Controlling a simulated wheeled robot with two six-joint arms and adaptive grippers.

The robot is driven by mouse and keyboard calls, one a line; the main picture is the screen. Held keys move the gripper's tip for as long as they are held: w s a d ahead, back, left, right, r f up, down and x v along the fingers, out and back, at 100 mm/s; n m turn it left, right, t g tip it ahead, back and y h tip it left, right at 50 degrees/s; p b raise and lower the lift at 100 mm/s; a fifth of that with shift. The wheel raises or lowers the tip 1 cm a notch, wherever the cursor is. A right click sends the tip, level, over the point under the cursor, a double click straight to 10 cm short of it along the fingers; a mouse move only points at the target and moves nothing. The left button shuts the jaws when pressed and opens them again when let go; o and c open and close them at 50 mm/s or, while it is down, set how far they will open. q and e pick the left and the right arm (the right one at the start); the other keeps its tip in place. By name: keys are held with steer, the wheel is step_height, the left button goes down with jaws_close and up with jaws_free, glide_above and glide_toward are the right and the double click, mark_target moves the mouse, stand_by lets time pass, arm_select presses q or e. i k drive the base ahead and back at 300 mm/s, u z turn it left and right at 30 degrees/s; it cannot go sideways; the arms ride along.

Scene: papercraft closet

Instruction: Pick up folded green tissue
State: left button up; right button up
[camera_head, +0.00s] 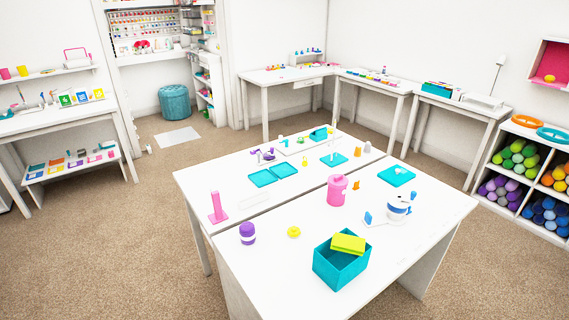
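A flat yellow-green folded piece (348,243) lies tilted across the top of an open teal box (328,271). It is the closest match to the folded green tissue. Its edges rest at or near the box rim, and I cannot tell how far it reaches inside. The box stands near the front edge of the white table (281,238). Neither of my grippers shows in the head view.
Near the box are a purple-lidded jar (247,233), a small yellow item (293,232), a pink canister (337,190) and a white-and-blue item (399,207). Bare tabletop lies left of the box. Carpet surrounds the table, with cubbies of coloured rolls (515,152) at right.

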mark_target(341, 243)
steer(key=u, duration=3.45)
steer(key=k, duration=2.6)
steer(key=z, duration=0.6)
